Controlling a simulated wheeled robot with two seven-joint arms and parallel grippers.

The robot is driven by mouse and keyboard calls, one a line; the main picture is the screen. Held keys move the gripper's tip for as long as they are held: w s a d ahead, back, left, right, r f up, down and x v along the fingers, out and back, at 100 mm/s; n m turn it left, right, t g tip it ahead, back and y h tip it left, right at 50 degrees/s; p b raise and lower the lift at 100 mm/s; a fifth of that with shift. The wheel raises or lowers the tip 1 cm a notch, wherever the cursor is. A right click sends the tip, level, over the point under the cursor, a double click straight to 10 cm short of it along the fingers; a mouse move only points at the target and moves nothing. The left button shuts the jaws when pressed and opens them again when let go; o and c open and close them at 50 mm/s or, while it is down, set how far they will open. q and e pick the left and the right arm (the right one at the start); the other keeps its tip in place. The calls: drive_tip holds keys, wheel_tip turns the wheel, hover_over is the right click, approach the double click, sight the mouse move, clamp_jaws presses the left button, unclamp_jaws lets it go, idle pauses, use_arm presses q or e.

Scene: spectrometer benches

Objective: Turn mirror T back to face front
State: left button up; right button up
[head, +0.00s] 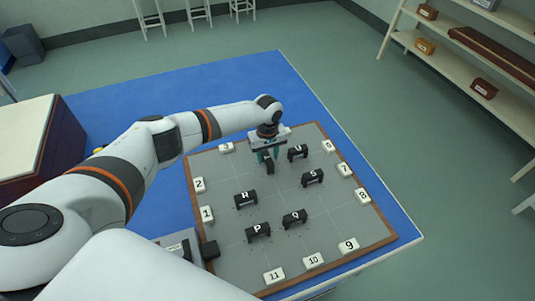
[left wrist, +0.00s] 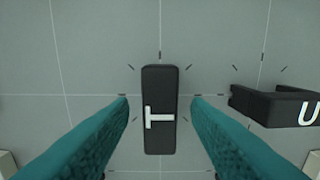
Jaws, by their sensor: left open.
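Mirror T (left wrist: 160,130) is a black block with a white letter T on top. In the left wrist view its long side runs up and down the picture and the letter lies on its side. In the head view mirror T (head: 270,168) is seen nearly end-on, partly hidden by my left gripper (head: 267,154). My left gripper is open above it, with one teal finger on each side of the block and a visible gap to each in the left wrist view (left wrist: 158,100). My right gripper is not in view.
Mirror U (left wrist: 275,106) stands close to the right of T, lengthwise across the picture. Mirrors S (head: 312,177), H (head: 245,199), P (head: 258,231) and Q (head: 294,218) stand on the grey board (head: 330,215). White numbered blocks line its edges. Short tick marks surround T.

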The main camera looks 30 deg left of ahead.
use_arm(q)
drive_tip(key=shift+c, duration=0.2)
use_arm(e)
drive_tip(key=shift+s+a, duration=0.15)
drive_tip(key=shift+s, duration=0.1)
use_arm(q)
clamp_jaws()
drive_tip(key=m, duration=0.3)
drive_tip(key=shift+p, duration=0.35)
drive_tip(key=m, duration=0.5)
drive_tip(key=shift+p, duration=0.3)
drive_tip(key=m, duration=0.9)
drive_tip(key=shift+m, duration=0.4)
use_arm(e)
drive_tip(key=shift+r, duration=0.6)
